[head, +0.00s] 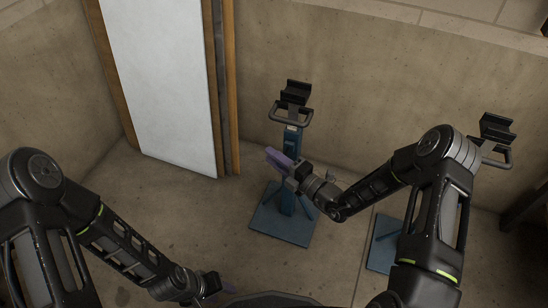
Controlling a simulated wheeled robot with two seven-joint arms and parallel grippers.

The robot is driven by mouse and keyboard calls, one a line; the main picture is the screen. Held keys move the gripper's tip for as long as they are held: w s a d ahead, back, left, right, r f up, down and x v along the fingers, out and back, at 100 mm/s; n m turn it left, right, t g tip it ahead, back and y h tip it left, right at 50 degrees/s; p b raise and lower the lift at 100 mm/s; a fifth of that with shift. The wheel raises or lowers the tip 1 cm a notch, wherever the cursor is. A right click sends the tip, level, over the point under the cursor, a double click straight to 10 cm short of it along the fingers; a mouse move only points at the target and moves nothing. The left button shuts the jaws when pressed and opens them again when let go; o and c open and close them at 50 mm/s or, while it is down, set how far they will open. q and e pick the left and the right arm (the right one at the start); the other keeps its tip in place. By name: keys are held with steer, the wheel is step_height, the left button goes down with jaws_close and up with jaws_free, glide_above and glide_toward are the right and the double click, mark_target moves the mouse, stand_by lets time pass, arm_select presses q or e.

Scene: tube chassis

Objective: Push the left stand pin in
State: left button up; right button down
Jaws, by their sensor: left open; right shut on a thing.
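The left stand (291,141) is a blue post on a flat square blue base, with a black cradle and a handle on top. It stands upright in the middle of the head view. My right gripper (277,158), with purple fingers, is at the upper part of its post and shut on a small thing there. This looks to be the left stand pin, which is hidden by the fingers, so how far in it sits cannot be told. My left gripper (228,289) is low in the view, open and away from the stand, partly hidden by my own body.
A second blue stand with a black cradle (496,130) is at the right, largely behind my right arm. A white panel (160,80) in a wooden frame leans at the wall on the left. Bare concrete floor (205,225) lies between the panel and the left stand.

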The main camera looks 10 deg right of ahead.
steer(key=w+d, duration=0.2)
steer(key=w, duration=0.1)
steer(key=shift+w+d+b, duration=0.15)
steer(key=shift+w+b, duration=0.05)
steer(key=shift+b, duration=0.1)
steer(key=c, duration=1.2)
jaws_free()
